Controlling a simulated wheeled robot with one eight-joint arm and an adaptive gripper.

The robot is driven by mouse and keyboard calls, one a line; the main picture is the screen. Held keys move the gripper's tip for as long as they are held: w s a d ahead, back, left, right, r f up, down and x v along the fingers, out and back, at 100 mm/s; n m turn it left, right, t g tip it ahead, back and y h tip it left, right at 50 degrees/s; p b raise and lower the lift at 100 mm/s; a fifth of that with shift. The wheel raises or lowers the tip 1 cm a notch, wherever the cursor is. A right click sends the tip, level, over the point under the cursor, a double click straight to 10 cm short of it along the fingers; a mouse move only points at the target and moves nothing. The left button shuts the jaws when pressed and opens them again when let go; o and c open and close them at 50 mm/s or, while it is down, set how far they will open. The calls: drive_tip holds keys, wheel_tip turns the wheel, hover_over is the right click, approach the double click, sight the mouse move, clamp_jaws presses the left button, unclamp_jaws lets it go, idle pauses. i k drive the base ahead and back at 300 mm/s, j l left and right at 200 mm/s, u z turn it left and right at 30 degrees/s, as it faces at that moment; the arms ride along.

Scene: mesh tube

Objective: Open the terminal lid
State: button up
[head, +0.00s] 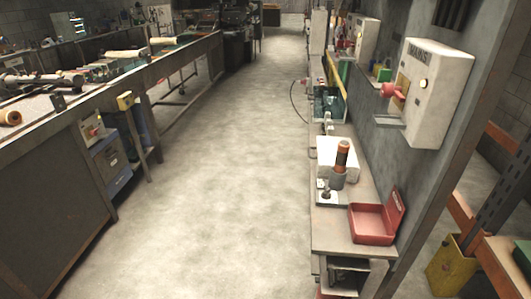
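I cannot tell for certain which thing is the terminal. A white box (440,85) with dark lettering is fixed to the grey wall at the right, with a red knob (393,92) on its left side. Another white box (361,40) is mounted farther along the same wall. A small red box (370,236) sits at the near end of the narrow bench, with its red lid (393,208) standing raised on its right side. No terminal lid can be made out with certainty. My gripper is not in view.
A narrow bench (330,226) along the right wall holds a white block (328,152) and a brown cylinder (342,157). A long workbench (178,64) stands on the left. The concrete floor (220,150) between is clear. An orange rack (470,222) stands at the right.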

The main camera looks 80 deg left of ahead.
sight(326, 147)
drive_tip(key=u, duration=2.2)
